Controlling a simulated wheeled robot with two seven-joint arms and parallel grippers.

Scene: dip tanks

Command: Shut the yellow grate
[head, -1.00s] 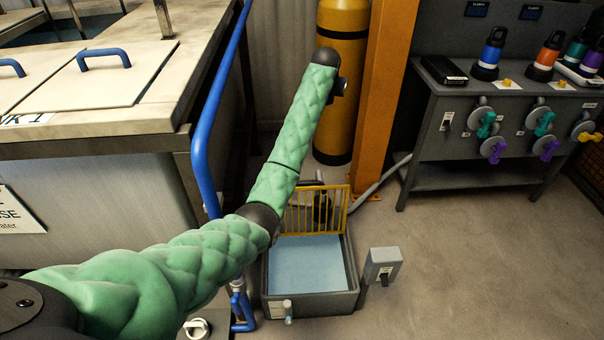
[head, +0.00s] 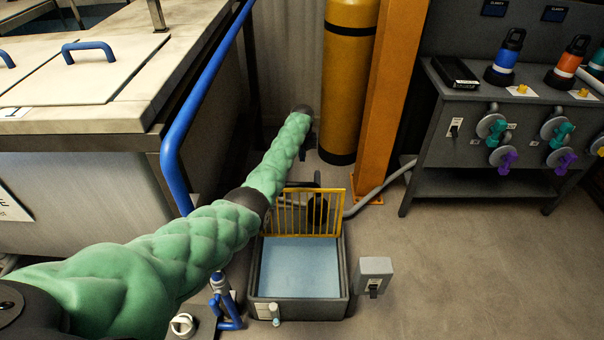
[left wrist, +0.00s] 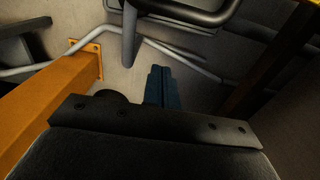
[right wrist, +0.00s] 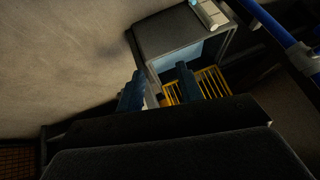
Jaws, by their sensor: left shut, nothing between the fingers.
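The yellow grate (head: 305,212) stands upright along the back edge of a grey tank (head: 346,285) with light blue liquid in it. It also shows in the right wrist view (right wrist: 210,84), partly behind a finger. My left arm reaches past the tank's left side. Its gripper (head: 304,153) is beyond the grate, mostly hidden by the arm in the head view. In the left wrist view the left fingers (left wrist: 160,85) are together and empty. My right gripper (right wrist: 160,87) is open and empty, with the tank and grate past its fingers; it is outside the head view.
A yellow cylinder (head: 347,90) and an orange post (head: 388,110) stand behind the tank. A small grey switch box (head: 375,270) is at its right. A blue rail (head: 190,125) and a large bench (head: 90,110) are at the left. Floor at the right is clear.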

